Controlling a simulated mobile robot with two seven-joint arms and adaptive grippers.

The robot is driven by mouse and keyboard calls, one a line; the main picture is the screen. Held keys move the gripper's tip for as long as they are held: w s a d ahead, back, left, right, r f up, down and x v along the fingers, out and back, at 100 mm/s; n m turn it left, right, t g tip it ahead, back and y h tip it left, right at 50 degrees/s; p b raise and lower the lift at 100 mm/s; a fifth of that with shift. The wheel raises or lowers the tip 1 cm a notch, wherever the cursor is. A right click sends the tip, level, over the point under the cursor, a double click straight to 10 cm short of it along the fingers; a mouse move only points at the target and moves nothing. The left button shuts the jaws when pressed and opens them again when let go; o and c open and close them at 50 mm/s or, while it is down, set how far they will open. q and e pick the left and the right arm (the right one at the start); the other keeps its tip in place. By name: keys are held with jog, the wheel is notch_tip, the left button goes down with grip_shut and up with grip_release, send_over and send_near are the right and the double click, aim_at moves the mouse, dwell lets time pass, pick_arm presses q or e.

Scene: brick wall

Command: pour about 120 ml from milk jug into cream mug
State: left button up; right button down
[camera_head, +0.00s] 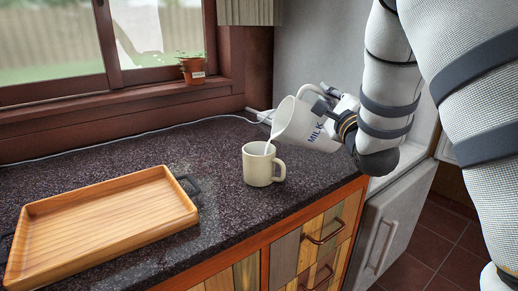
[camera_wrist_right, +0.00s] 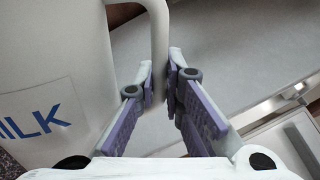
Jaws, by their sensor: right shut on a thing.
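The white milk jug (camera_head: 297,125), marked MILK, is tilted steeply to the left above the cream mug. A thin white stream runs from its spout down into the cream mug (camera_head: 258,168). The mug stands upright on the dark counter with its handle to the right. My right gripper (camera_head: 335,108) is at the jug's right side, shut on its handle. In the right wrist view the two purple-padded fingers (camera_wrist_right: 164,90) close around the handle, with the jug's body (camera_wrist_right: 50,75) at the left. The milk level inside the mug is hidden. My left gripper is not in view.
A wooden tray (camera_head: 105,222) with a dark handle lies on the counter at the left. A potted plant (camera_head: 192,70) stands on the window sill. A white cable (camera_head: 160,130) runs along the back. Drawers (camera_head: 315,240) drop below the counter's front edge.

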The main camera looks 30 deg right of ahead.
jog(key=shift+a+r, duration=0.1)
jog(key=shift+r, duration=0.15)
jog(key=shift+r, duration=0.15)
jog(key=shift+n, duration=0.3)
